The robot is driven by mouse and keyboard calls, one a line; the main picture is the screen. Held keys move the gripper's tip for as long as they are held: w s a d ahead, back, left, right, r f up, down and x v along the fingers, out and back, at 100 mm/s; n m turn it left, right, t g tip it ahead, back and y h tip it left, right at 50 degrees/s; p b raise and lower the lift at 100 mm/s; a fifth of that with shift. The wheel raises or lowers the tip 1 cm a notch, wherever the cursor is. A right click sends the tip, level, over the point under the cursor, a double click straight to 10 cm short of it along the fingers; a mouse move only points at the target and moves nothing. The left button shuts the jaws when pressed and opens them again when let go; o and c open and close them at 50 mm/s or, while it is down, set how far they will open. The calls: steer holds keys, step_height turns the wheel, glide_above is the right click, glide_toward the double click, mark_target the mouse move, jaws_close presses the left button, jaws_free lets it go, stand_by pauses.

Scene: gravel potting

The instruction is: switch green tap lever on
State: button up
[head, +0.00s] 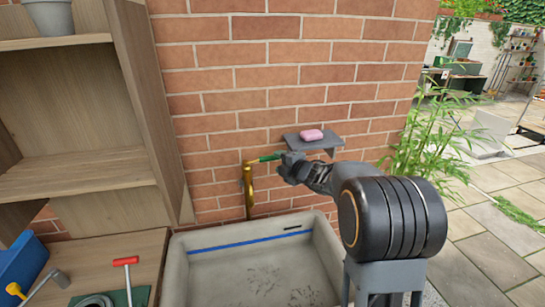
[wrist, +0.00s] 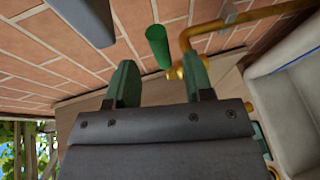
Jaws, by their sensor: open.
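The brass tap (head: 248,185) is on the brick wall above the basin, and it also shows in the wrist view (wrist: 188,38). Its green lever (head: 268,157) points right toward my gripper (head: 284,162) in the head view. In the wrist view the green lever (wrist: 157,46) appears between and just beyond the two green fingertips of my gripper (wrist: 159,70). The fingers are apart with a gap between them, and nothing is gripped. In the head view my gripper hides part of the lever's outer end; I cannot tell whether they touch.
A grey wall shelf (head: 331,142) with pink soap (head: 311,135) is just above my gripper. The stone basin (head: 178,269) is below. A wooden shelf unit (head: 150,95) stands left, with tools on the bench. A leafy plant (head: 430,140) is on the right.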

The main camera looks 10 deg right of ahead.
mark_target(274, 158)
steer(key=shift+p+x, duration=0.45)
steer(key=shift+x, duration=2.2)
steer(key=shift+c, duration=0.2)
jaws_close()
